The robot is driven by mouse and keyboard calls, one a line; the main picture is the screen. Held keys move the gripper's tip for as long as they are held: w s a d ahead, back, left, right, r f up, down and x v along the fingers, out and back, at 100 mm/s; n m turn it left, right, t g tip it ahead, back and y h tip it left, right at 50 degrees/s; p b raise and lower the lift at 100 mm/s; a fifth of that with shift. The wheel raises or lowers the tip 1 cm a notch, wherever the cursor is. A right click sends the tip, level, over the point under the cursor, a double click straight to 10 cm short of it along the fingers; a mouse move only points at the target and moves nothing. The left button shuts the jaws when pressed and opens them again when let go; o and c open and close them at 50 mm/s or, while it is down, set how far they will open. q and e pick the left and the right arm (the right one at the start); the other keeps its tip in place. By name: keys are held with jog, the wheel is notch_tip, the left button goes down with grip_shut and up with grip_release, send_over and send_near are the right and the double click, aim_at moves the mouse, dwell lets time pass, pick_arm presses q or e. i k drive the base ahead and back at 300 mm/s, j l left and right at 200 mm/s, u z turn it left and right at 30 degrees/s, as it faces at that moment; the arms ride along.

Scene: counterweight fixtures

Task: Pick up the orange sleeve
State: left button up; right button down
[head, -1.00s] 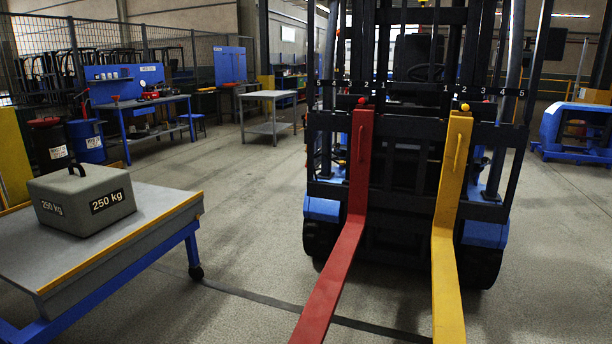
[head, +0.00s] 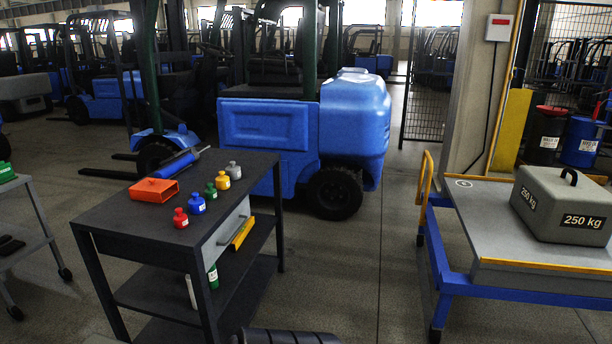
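The orange sleeve (head: 154,190), a short hollow rectangular piece with an open end, lies on the dark top of a workshop cart (head: 215,165) in the left half of the head view. It sits near the cart top's left edge. Neither of my grippers can be made out in this view, so nothing shows of whether they are open or shut.
A blue cylinder with a rod (head: 174,166) lies just behind the sleeve. Several small coloured bottles, one of them red (head: 180,218), stand right of it. A blue forklift (head: 265,135) is behind. A blue-framed table (head: 520,255) bears a 250 kg weight (head: 565,205). Floor between is clear.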

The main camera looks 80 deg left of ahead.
aim_at(152, 190)
jog(key=u, duration=3.55)
jog(key=i+l+u, duration=0.1)
jog(key=i+l, duration=0.75)
jog(key=l, duration=0.15)
jog(key=i+l+u, duration=0.15)
jog(key=i+l, duration=0.3)
jog(key=l, duration=0.1)
